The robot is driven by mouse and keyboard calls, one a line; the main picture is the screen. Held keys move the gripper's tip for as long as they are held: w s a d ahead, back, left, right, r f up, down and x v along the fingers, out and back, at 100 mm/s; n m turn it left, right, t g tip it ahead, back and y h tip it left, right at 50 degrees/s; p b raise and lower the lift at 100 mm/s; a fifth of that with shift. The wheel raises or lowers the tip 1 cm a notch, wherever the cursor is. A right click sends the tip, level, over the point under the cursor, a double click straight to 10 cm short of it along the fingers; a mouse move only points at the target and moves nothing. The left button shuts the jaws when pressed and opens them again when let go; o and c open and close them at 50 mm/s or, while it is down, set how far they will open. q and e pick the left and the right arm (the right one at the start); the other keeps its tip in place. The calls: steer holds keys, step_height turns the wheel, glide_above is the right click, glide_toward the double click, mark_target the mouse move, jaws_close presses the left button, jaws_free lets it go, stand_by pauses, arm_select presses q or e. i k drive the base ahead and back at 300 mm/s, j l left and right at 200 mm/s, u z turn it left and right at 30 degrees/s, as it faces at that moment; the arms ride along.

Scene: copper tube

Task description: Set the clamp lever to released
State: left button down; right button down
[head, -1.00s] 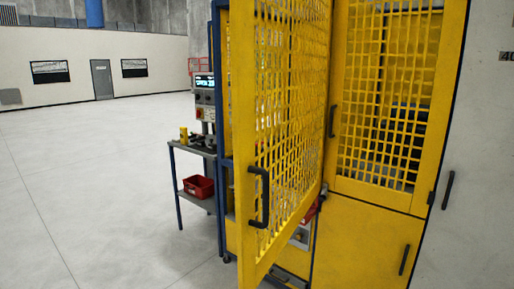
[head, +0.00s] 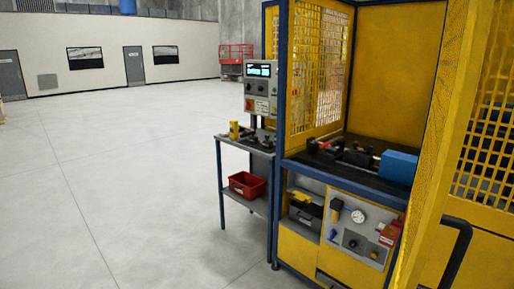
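The yellow and blue machine cell stands at the right, and its mesh door (head: 440,150) is in the right foreground with a black handle (head: 458,250). Inside, on the dark machine bed (head: 345,178), a small red part (head: 316,145) sits at the left, beside dark fixtures (head: 357,158) and a blue block (head: 398,167). I cannot tell whether the red part is the clamp lever, or its position. Below is a grey panel (head: 350,262) with a round gauge (head: 358,216) and a red box (head: 390,233). Neither gripper shows.
A side table (head: 237,141) with a yellow item (head: 234,130) and small dark parts stands left of the cell. A red bin (head: 247,185) is on its lower shelf. A control box (head: 261,88) with a lit screen rises behind it. The floor at left is clear.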

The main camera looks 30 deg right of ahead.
mark_target(333, 142)
steer(key=i+j+u, duration=0.1)
steer(key=i, duration=0.25)
steer(key=i+j+u, duration=0.1)
steer(key=i, duration=0.3)
steer(key=i+l+z, duration=0.1)
steer(key=i+z, duration=0.15)
steer(key=z, duration=0.15)
steer(key=i+z, duration=0.25)
steer(key=z, duration=0.15)
steer(key=i+z, duration=0.25)
steer(key=z, duration=0.15)
steer(key=i+j+z, duration=0.15)
steer(key=z, duration=0.2)
steer(key=i+z, duration=0.95)
steer(key=k+j, duration=0.05)
steer(key=k, duration=0.05)
